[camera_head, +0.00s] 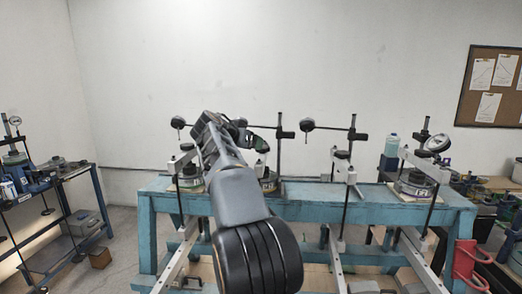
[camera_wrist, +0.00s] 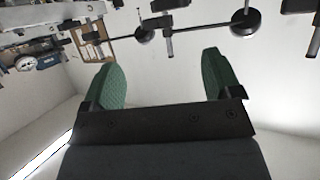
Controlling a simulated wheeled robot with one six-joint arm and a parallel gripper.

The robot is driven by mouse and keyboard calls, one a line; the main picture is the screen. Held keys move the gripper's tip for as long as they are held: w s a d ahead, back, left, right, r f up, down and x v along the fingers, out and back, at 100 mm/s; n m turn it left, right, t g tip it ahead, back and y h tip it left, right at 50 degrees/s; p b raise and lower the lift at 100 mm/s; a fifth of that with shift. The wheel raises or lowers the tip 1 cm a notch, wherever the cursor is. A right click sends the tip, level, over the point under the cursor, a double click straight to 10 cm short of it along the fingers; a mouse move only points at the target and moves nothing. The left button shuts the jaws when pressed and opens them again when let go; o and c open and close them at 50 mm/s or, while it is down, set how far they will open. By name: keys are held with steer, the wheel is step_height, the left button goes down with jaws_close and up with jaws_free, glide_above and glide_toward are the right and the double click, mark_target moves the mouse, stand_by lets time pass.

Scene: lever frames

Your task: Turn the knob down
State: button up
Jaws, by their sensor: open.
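My gripper (camera_wrist: 163,62) is open and empty in the wrist view, with its two green fingers wide apart. In the head view, my gripper (camera_head: 256,141) is held above the blue bench, largely hidden by my own arm. Round black knobs or dials sit on rods on the stands, one at the left (camera_head: 178,122) and one in the middle (camera_head: 307,125). In the wrist view, a round black piece (camera_wrist: 246,22) on a rod shows beyond the fingers, apart from them. I cannot tell which piece is the task's knob.
The blue bench (camera_head: 310,207) carries several lever frames, upright posts (camera_head: 350,145) and a round white dial gauge (camera_head: 438,143) at the right. A side table (camera_head: 50,178) is at the left.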

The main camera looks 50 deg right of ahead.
steer(key=shift+n+t, duration=0.3)
steer(key=shift+t, duration=0.1)
steer(key=p+x, duration=0.1)
steer(key=x, duration=0.3)
steer(key=p+x, duration=0.2)
steer(key=x, duration=0.2)
steer(key=w+p+x, duration=0.1)
steer(key=p+x, duration=0.1)
steer(key=x, duration=0.2)
steer(key=shift+d+f, duration=0.1)
steer(key=shift+x, duration=0.8)
steer(key=shift+f, duration=0.1)
steer(key=shift+c, duration=0.2)
steer(key=c, duration=0.8)
steer(key=shift+w+f, duration=0.1)
